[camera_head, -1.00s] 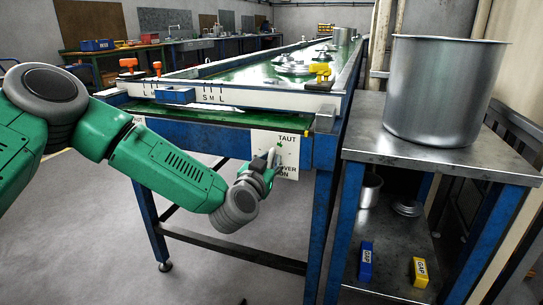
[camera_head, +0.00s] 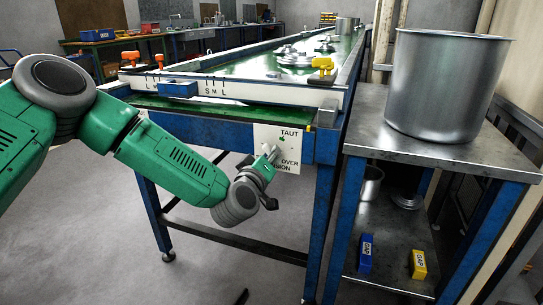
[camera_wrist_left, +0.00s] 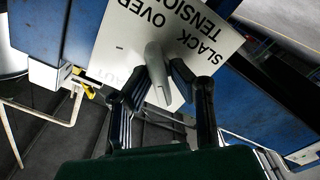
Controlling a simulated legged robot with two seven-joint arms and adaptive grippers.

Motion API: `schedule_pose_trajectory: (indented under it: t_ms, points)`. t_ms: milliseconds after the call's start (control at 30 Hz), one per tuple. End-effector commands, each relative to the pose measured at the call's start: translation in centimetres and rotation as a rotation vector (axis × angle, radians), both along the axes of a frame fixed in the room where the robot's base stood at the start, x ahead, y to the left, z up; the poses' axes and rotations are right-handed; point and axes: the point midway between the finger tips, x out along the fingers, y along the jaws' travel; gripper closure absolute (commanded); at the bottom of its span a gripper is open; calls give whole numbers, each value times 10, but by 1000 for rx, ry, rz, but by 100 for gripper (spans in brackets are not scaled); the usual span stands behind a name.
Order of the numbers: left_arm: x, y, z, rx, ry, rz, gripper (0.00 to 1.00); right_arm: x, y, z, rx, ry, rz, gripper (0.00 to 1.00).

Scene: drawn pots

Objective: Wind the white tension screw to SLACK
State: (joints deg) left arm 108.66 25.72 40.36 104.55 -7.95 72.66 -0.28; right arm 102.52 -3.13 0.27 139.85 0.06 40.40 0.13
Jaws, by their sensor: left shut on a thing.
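The white tension screw (camera_wrist_left: 157,72) is a pale, bar-shaped handle on a white label plate (camera_head: 291,147). The left wrist view shows SLACK beside OVER TENSION on the plate (camera_wrist_left: 192,22), upside down, with TAUT faint. My left gripper (camera_head: 268,165) is shut on the screw, with its dark fingers either side of the handle in the left wrist view. The gripper hides the plate's lower left, including SLACK, in the head view. My right gripper is not in view.
The green-topped conveyor (camera_head: 285,72) runs away above the plate. A blue block (camera_head: 178,89) sits on its front rail. To the right, a steel table (camera_head: 375,140) bears a large pot (camera_head: 447,85); blue (camera_head: 365,252) and yellow (camera_head: 418,264) gap blocks lie on its lower shelf.

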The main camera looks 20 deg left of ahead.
Motion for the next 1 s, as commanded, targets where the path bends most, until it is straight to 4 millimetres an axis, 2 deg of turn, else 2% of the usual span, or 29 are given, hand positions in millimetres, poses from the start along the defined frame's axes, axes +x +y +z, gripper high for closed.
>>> schedule_pose_trajectory:
  t_ms: [33, 500, 1000]
  points:
    - [-3, -1, -10, -39, 22, -5, 100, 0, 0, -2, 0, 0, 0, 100]
    - [-3, -1, -12, -364, 34, -4, 100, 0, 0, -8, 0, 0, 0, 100]
    - [-3, -1, -12, -449, 38, -4, 100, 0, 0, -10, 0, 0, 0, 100]
